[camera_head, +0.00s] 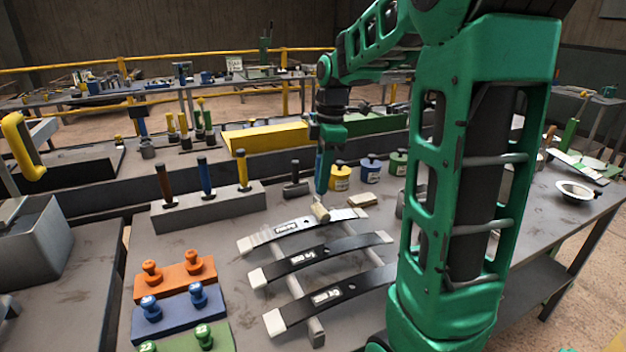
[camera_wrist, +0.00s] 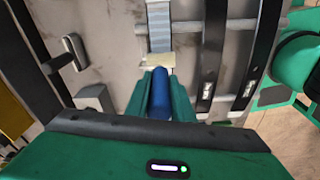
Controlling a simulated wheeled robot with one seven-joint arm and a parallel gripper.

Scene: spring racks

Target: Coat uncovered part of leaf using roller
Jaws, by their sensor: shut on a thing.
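Three curved leaves lie side by side across a rack. The middle leaf (camera_head: 328,256) and nearest leaf (camera_head: 335,293) look black with pale left ends. My gripper (camera_head: 325,146) is shut on the roller's blue handle (camera_wrist: 161,94), between its green fingers. The roller's cream head (camera_head: 320,212) is at the farthest leaf, right of its label. It lies across the leaf in the wrist view (camera_wrist: 160,61); contact is unclear.
Yellow (camera_head: 340,178), blue (camera_head: 371,170) and green (camera_head: 398,162) paint pots stand behind the leaves. A grey block (camera_head: 207,207) with upright handled tools is at left. Orange (camera_head: 176,280) and blue (camera_head: 178,312) stamp blocks sit in front left. My arm hides the right side.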

